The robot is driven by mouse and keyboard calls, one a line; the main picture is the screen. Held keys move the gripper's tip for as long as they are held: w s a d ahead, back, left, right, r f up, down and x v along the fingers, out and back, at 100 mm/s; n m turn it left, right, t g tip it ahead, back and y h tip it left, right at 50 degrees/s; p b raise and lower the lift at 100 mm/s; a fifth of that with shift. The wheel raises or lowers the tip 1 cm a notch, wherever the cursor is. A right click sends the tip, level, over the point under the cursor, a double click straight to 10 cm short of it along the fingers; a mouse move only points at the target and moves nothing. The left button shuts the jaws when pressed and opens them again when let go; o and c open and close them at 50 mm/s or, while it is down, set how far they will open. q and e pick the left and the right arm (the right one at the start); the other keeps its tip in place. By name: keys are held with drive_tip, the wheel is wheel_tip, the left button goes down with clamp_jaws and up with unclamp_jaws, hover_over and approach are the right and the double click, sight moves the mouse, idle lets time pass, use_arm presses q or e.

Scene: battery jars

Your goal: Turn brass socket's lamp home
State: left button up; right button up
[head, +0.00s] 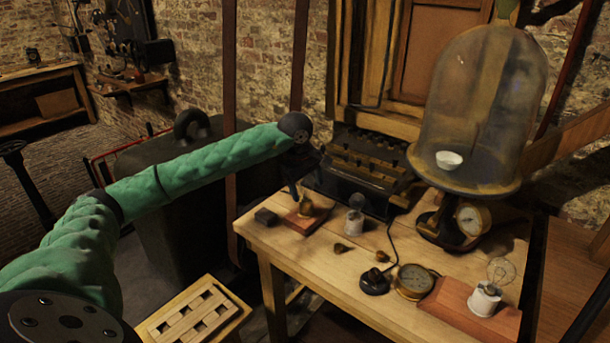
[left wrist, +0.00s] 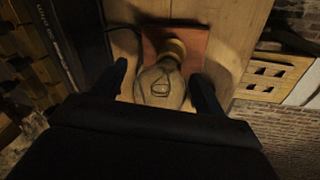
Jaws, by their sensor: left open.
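The brass socket (head: 306,209) stands on a small reddish-brown wooden base (head: 298,224) at the table's left end. In the left wrist view, a clear glass lamp (left wrist: 160,88) with a looped filament sits in line with the brass socket (left wrist: 176,47). My left gripper (head: 296,190) is open just above the socket. In the left wrist view its two fingers (left wrist: 160,82) stand on either side of the lamp's glass, the right one closer to it. How far the lamp is turned in cannot be told. My right gripper is not in view.
A black apparatus (head: 362,168) and a glass bell jar (head: 480,105) stand behind.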

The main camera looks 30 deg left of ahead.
use_arm(q)
drive_tip(key=shift+f, duration=0.5)
drive_tip(key=c, duration=1)
drive_tip(key=shift+c, duration=0.8)
drive_tip(key=shift+m+b, duration=0.5)
drive_tip(key=shift+m, duration=0.1)
drive_tip(key=shift+m+h+b, duration=0.4)
drive_tip(key=shift+m+b, duration=0.4)
drive_tip(key=shift+m, duration=0.6)
drive_tip(key=shift+d+m+g+b, duration=0.1)
drive_tip(key=shift+m+g+b, duration=0.4)
drive_tip(key=shift+m, duration=0.7)
